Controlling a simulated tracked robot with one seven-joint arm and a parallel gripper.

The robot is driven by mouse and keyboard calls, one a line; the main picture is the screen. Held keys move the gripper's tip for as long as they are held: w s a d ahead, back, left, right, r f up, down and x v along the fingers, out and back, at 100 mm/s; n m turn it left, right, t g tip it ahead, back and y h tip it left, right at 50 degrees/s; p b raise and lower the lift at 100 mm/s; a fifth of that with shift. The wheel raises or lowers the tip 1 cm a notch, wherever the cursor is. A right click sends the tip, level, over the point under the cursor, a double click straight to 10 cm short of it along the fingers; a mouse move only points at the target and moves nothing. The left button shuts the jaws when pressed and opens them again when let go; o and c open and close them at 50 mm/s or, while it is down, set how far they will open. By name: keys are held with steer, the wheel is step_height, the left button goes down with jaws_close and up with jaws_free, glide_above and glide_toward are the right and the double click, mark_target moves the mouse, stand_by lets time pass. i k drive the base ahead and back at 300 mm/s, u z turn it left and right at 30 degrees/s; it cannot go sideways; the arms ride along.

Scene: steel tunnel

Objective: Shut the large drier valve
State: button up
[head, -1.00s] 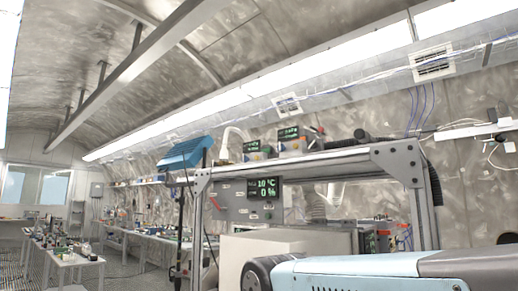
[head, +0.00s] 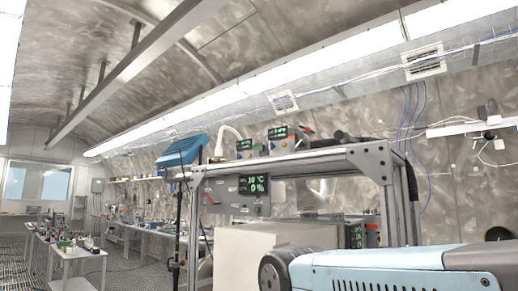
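The large drier valve cannot be made out in the head view. A grey panel (head: 228,196) hangs under the metal frame's top shelf, with a lit display (head: 257,184) reading about 10 °C and 0 %. Small labels and controls sit on the panel, too small to tell apart. A light blue and grey arm link of mine crosses the lower right. My gripper is out of the picture, so its state and its place relative to the valve are hidden.
A metal frame (head: 377,158) stands close ahead, with small green-display devices (head: 278,139) on top. A pale box (head: 262,250) stands beneath it, partly behind my arm. A blue lamp-like head (head: 183,151) stands left of it. Tables (head: 78,252) line the left, with floor between.

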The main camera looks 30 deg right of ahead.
mark_target(270, 146)
steer(key=z, duration=0.05)
steer(key=i, duration=0.9)
